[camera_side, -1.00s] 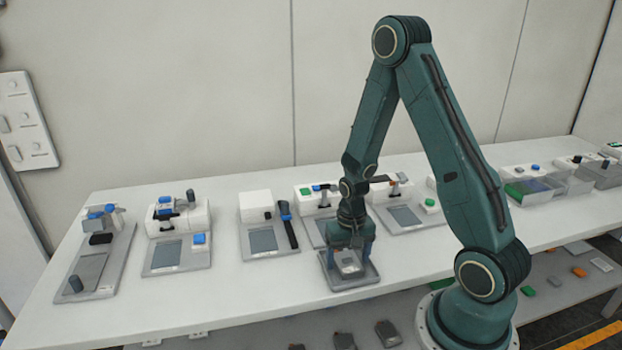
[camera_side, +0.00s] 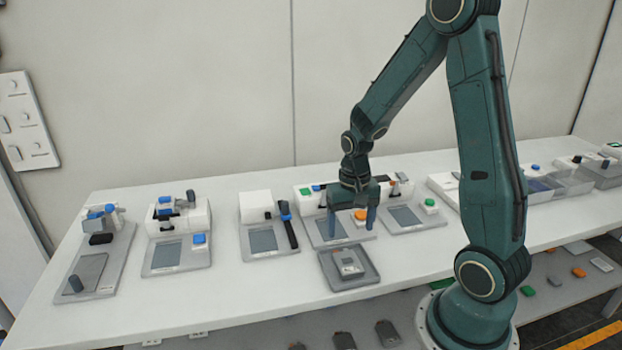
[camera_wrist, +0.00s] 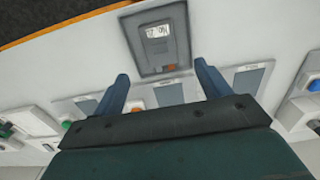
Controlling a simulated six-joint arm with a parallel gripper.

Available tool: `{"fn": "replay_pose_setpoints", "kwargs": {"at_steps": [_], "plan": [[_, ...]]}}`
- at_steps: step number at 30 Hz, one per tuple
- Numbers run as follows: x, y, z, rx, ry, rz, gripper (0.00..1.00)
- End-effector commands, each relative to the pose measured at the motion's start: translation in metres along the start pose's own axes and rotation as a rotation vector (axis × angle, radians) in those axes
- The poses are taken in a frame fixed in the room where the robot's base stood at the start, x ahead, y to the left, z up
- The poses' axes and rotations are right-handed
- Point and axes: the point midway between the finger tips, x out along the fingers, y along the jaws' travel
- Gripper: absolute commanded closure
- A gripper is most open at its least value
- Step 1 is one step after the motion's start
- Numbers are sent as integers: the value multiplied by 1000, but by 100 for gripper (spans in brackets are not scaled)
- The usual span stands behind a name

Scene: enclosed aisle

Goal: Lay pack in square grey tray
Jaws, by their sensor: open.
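The square grey tray (camera_side: 330,272) sits near the front edge of the table in the side view. The grey pack (camera_side: 348,263) with a pale label lies inside the tray. In the wrist view the pack (camera_wrist: 159,47) lies within the rim of the tray (camera_wrist: 131,39), at the top of the picture. My gripper (camera_side: 352,223) is open and empty, raised above and behind the tray. Its two blue fingers (camera_wrist: 163,88) are spread wide, apart from the pack.
Several stations with grey plates stand along the table, among them one with a blue-topped handle (camera_side: 285,215). An orange button (camera_side: 361,215) and a green button (camera_side: 430,203) stand behind the tray. Clear bins (camera_side: 570,185) are at the right.

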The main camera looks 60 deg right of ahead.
Motion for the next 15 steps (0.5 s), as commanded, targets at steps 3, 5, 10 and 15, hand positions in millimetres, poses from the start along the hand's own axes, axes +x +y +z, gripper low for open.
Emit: {"fn": "replay_pose_setpoints", "kwargs": {"at_steps": [3,5,10,15], "plan": [[-9,0,0,0,2,-1,24],[-12,0,0,0,1,0,24],[-16,0,0,0,-1,0,24],[-16,0,0,0,-1,0,24]]}}
